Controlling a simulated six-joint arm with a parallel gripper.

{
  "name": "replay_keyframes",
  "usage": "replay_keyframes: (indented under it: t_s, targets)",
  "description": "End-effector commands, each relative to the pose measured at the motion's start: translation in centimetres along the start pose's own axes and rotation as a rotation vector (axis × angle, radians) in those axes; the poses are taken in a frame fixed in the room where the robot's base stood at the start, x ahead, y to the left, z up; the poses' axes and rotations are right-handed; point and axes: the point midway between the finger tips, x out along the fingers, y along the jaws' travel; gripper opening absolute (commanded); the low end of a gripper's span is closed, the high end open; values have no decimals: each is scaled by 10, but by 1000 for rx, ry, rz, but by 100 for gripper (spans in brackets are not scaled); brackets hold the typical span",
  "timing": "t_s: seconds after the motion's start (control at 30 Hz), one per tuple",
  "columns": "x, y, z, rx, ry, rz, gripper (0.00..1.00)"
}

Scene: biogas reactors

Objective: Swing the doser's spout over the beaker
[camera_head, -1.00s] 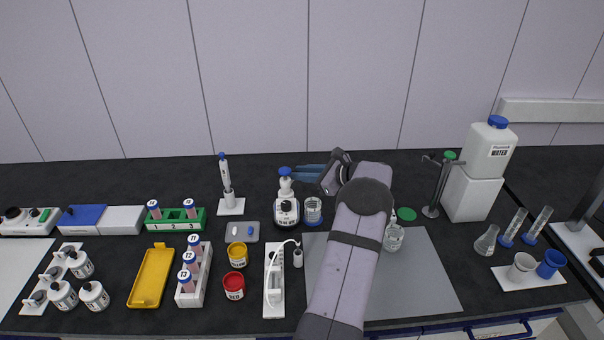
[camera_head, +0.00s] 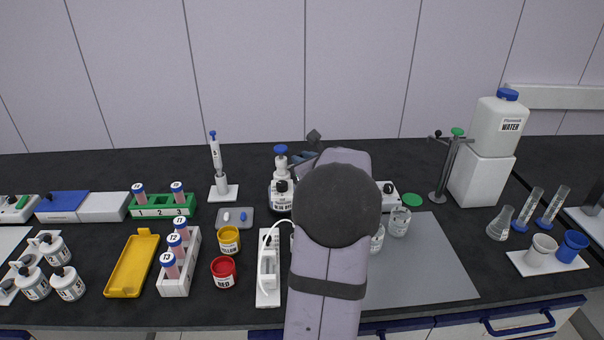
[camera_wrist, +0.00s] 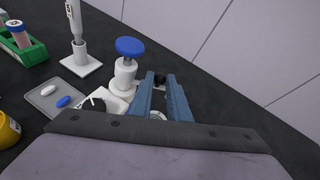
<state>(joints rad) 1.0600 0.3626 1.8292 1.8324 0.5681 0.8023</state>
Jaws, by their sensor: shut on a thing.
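The doser is a white pump head with a blue knob (camera_head: 281,150) on a labelled bottle (camera_head: 279,197), at mid bench in the head view. It also shows in the wrist view (camera_wrist: 124,76). My gripper (camera_wrist: 160,78) is just right of the doser, its blue fingers nearly parallel. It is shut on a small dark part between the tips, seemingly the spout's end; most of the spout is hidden. A pale rounded rim (camera_wrist: 158,115) shows between the fingers, perhaps a beaker's. Another glass beaker (camera_head: 400,222) stands on the grey mat, right of my arm.
A pipette stand (camera_head: 222,192) and a small grey tray (camera_head: 236,217) lie left of the doser. A white device (camera_head: 388,192) and green disc (camera_head: 412,200) lie right of my arm. The grey mat (camera_head: 430,265) has free room at its right.

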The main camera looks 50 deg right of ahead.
Motion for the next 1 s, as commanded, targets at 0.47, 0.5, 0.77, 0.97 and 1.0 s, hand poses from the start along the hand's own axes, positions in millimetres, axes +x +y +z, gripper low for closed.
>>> replay_keyframes:
  t_s: [0.47,0.5,0.77,0.97,1.0]
  targets:
    - [-14,15,-6,127,57,-306,0]
    - [-15,15,-6,136,62,-326,0]
    - [-20,18,-4,173,83,-412,0]
    - [-22,18,-3,183,87,-434,0]
    - [-22,18,-3,183,88,-436,0]
